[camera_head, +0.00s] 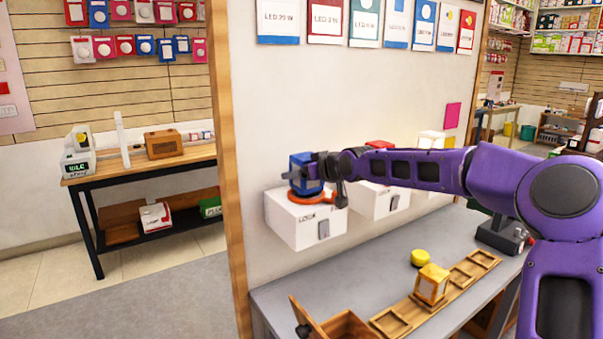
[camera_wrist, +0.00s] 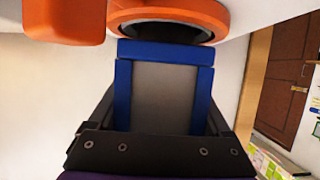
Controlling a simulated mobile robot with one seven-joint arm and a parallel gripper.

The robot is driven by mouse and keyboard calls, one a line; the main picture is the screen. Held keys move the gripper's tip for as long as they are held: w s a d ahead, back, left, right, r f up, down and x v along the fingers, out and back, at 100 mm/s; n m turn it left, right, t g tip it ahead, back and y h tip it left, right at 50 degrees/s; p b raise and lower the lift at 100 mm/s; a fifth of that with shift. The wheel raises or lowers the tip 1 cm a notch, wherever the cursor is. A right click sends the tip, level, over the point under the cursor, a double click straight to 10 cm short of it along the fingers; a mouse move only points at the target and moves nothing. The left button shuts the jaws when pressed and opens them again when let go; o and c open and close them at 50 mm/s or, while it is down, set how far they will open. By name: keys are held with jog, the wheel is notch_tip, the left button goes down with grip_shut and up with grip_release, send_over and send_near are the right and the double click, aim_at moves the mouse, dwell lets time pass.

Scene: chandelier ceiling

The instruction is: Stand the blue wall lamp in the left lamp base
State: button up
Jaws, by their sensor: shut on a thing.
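My gripper (camera_head: 318,170) is shut on the blue wall lamp (camera_head: 300,172), at the upper left of the worktable. The lamp has a blue frame and a grey panel, and also fills the middle of the wrist view (camera_wrist: 165,95). It is at an orange ring (camera_head: 312,196) on top of a white wall box (camera_head: 290,225); I cannot tell whether it still rests on it. A wooden strip (camera_head: 410,303) with square framed recesses lies on the table. Its left recess (camera_head: 390,322) looks empty. A yellow lamp (camera_head: 432,284) stands in a middle recess.
An open wooden box (camera_head: 347,329) is at the front edge. More white wall boxes (camera_head: 380,200) line the wall below my arm.

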jog(key=shift+f, duration=0.2)
jog(key=o, duration=1.4)
jog(key=shift+o, duration=0.2)
